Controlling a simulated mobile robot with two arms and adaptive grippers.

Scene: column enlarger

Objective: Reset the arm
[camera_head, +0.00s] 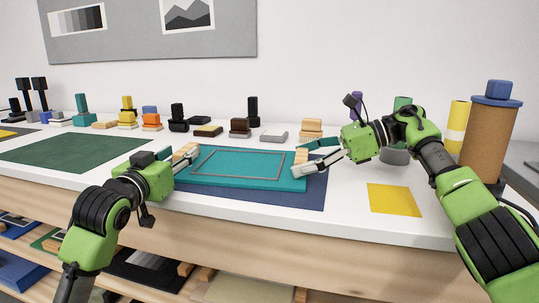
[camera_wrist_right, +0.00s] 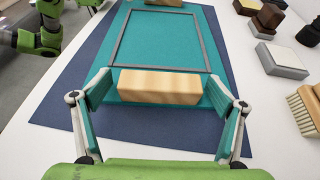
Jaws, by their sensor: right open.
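A flat teal board (camera_head: 240,178) with a thin grey rectangular frame outline (camera_head: 250,152) lies on the table. It has a wooden block handle (camera_head: 187,151) at its left end and another wooden block handle (camera_head: 301,157) at its right end. My right gripper (camera_head: 308,158) is open at the right handle. In the right wrist view the right handle (camera_wrist_right: 158,87) lies between its teal fingers, with a gap on each side. My left gripper (camera_head: 184,162) is at the left handle. Its fingers are too small to tell if they are closed on it.
A dark blue mat (camera_head: 310,198) lies under the board. A green mat (camera_head: 75,152) is at left and a yellow sheet (camera_head: 393,199) at right. Several small blocks and brushes line the back. A brown cylinder with a blue lid (camera_head: 490,125) stands at far right.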

